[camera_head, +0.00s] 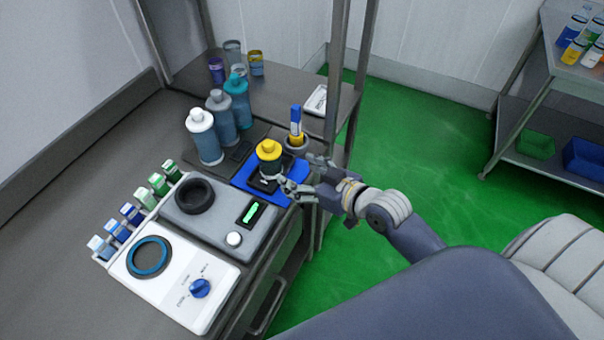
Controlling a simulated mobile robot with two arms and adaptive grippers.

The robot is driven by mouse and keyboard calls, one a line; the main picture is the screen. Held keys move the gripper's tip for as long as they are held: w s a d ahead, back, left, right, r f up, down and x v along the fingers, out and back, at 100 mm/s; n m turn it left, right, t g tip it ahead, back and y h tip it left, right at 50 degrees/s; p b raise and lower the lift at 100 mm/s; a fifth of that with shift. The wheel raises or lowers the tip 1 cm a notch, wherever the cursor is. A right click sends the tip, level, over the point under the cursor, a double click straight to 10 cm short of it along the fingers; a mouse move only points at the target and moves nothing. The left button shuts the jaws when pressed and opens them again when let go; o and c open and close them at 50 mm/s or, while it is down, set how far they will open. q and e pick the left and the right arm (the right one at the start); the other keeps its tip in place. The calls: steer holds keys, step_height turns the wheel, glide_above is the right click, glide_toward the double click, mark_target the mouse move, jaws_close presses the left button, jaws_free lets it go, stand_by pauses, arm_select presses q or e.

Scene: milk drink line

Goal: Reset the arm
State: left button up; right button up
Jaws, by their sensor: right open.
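My right gripper (299,176) is open at the right edge of the counter, its fingers spread beside a yellow-capped bottle (269,151). The bottle stands upright on a blue mat (244,177). The lower finger is close to the bottle; I cannot tell whether it touches. Nothing shows between the fingertips. My right arm (415,238) reaches in from the lower right. My left gripper is not in view.
A blue-and-yellow tube (296,125) stands in a round holder behind the gripper. Several bottles (204,136) stand further back. A grey device (214,212) and a white device with a blue knob (200,288) sit in front. A shelf post (334,80) rises close by.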

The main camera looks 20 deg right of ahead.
stand_by(0.5)
steer(key=s+f+m+g+h, duration=0.15)
steer(key=s+f+g, duration=0.3)
steer(key=s, duration=0.65)
steer(key=s+f+g+h, duration=0.3)
steer(key=s+f+g, duration=0.15)
steer(key=s, duration=0.65)
step_height(320, 180, down, 25)
steer(key=s+g, duration=0.1)
steer(key=g, duration=0.1)
steer(key=s+d+f, duration=0.2)
steer(key=s+f, duration=1.4)
steer(key=s, duration=0.1)
steer(key=shift+s+d+f+g, duration=0.15)
steer(key=shift+d+f+g, duration=0.15)
steer(key=shift+g, duration=0.1)
